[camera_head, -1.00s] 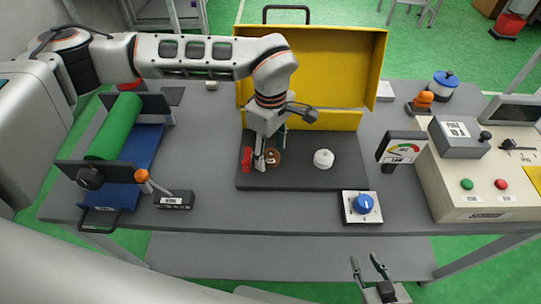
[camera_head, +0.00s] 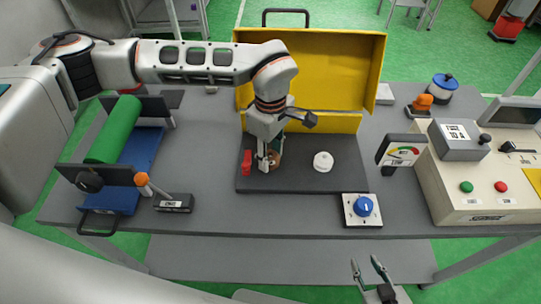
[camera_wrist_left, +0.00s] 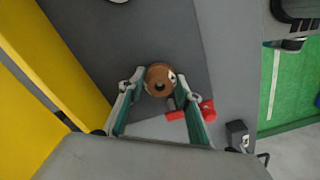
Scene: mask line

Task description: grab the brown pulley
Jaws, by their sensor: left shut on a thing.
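The brown pulley (camera_head: 275,158) is a small round disc on the dark mat of the yellow case, partly hidden by my left gripper in the head view. In the left wrist view the brown pulley (camera_wrist_left: 159,79), with a dark centre hole, sits between the two fingertips. My left gripper (camera_head: 268,161) points down and is shut on the pulley; its fingers also show in the left wrist view (camera_wrist_left: 158,92). My right gripper (camera_head: 370,268) is open and empty, low in front of the table edge.
A red part (camera_head: 246,163) lies just left of the pulley, and a white round part (camera_head: 323,161) to its right. The yellow case lid (camera_head: 340,65) stands upright behind.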

